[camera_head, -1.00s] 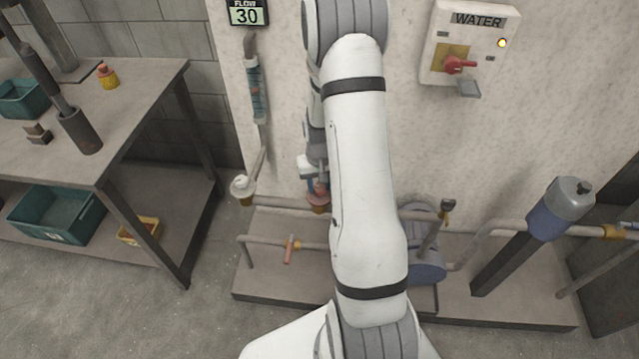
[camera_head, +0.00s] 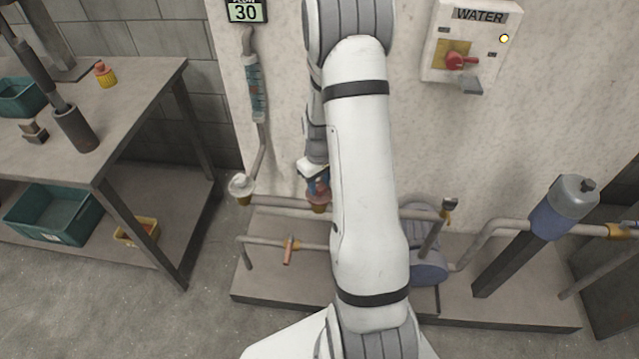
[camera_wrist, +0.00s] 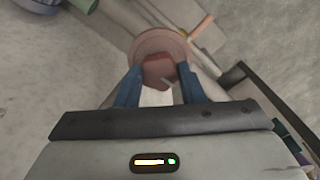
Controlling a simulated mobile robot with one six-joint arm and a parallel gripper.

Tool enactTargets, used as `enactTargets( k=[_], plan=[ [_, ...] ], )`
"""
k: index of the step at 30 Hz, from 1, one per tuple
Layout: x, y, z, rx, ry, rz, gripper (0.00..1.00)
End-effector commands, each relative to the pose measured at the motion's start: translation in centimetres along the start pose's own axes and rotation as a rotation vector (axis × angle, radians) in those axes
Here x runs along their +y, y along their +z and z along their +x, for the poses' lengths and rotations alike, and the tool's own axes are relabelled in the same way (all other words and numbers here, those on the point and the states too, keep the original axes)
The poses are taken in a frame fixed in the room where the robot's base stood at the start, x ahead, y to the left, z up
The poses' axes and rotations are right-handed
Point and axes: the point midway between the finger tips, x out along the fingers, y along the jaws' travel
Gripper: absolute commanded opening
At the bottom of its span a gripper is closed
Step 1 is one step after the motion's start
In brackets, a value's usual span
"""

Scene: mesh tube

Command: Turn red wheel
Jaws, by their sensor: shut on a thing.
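The red wheel (camera_head: 318,196) sits on the pipe run low in front of the wall, partly hidden behind my arm in the head view. In the wrist view the round wheel (camera_wrist: 160,50) lies straight ahead, with a raised red part at its middle. My gripper (camera_wrist: 160,82) has its two blue fingers on either side of that raised part and is shut on it. In the head view my gripper (camera_head: 318,184) comes down on the wheel from above. The exact contact at the fingertips is hard to make out.
A white-topped fitting (camera_head: 241,186) stands left of the wheel, and an orange-handled valve (camera_head: 289,250) sits in front. A blue pump (camera_head: 428,262) is to the right. A WATER panel (camera_head: 468,48) and a display reading 30 (camera_head: 247,11) are on the wall. A workbench (camera_head: 130,100) stands left.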

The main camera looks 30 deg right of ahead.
Motion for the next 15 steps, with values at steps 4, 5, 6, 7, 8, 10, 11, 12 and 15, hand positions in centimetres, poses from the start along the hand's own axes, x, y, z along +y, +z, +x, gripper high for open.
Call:
enactTargets(
  k=[4,5,6,7,8,10,11,12,15],
  plan=[
    [0.01,-0.02,-0.01,0.001,0.0,-0.037,0.12],
    [0.0,-0.02,-0.02,0.001,0.0,-0.041,0.12],
    [0.0,-0.02,-0.03,0.001,0.0,-0.047,0.12],
    [0.0,-0.02,-0.03,0.001,0.0,-0.05,0.12],
    [0.0,-0.03,-0.04,0.001,0.0,-0.052,0.12],
    [0.0,-0.02,-0.04,0.001,0.0,-0.054,0.12],
    [-0.01,-0.03,-0.05,0.001,0.0,-0.055,0.12],
    [-0.01,-0.03,-0.05,0.001,0.0,-0.055,0.12],
    [-0.01,-0.03,-0.05,0.001,0.0,-0.054,0.12]
  ],
)
